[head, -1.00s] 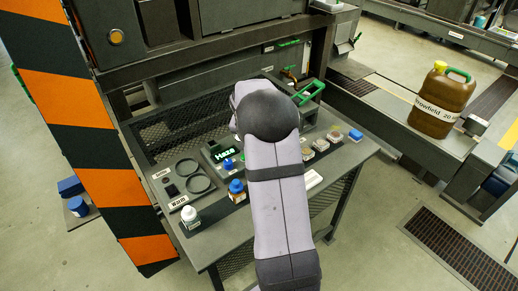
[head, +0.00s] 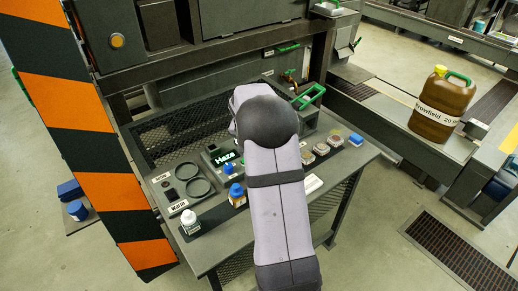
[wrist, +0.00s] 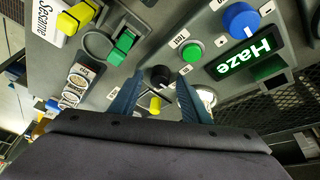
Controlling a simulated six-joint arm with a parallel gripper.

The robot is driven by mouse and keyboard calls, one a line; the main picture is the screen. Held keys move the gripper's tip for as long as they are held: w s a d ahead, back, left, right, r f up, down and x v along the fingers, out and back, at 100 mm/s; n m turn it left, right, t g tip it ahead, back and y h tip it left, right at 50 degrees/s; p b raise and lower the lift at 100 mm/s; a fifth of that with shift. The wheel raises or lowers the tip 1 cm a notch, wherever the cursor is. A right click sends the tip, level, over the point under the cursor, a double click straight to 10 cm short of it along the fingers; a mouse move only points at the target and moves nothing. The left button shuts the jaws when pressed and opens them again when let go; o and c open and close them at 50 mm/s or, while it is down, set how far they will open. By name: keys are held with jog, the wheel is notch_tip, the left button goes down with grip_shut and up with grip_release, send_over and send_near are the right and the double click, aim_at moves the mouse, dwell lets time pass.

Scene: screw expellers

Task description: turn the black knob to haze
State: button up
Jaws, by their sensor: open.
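The black knob (wrist: 159,76) shows in the wrist view, on a grey panel among other controls. My gripper (wrist: 160,82) is open, with one blue-grey finger on each side of the knob. Whether the fingers touch it I cannot tell. Small labels stand around the knob, too small or tilted to read surely. A lit display (wrist: 246,53) reads "Haze" in green, to the right of the knob; it also shows in the head view (head: 222,157). In the head view my arm hides the knob and my gripper.
Close by in the wrist view are a green button (wrist: 192,53), a blue knob (wrist: 240,20), a green switch (wrist: 122,45), a yellow switch (wrist: 80,17) and a yellow control (wrist: 155,104).

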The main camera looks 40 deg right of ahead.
jog(key=v, duration=0.7)
jog(key=shift+b, duration=0.35)
jog(key=shift+r, duration=0.1)
jog(key=s+a+r+n+y+p, duration=0.1)
jog(key=s+a+r+n+p, duration=0.2)
jog(key=a, duration=0.4)
jog(key=s+a+n+y+p, duration=0.1)
jog(key=s+a+n+p, duration=0.15)
jog(key=s+a, duration=0.4)
jog(key=s+a+n+g+y+p, duration=0.2)
jog(key=s+a+n+p, duration=0.4)
jog(key=s+a, duration=0.7)
jog(key=f+b, duration=1)
jog(key=s+f+b, duration=0.1)
jog(key=f+b, duration=0.5)
jog(key=shift+d, duration=0.3)
jog(key=shift+r, duration=0.15)
jog(key=shift+c, duration=0.4)
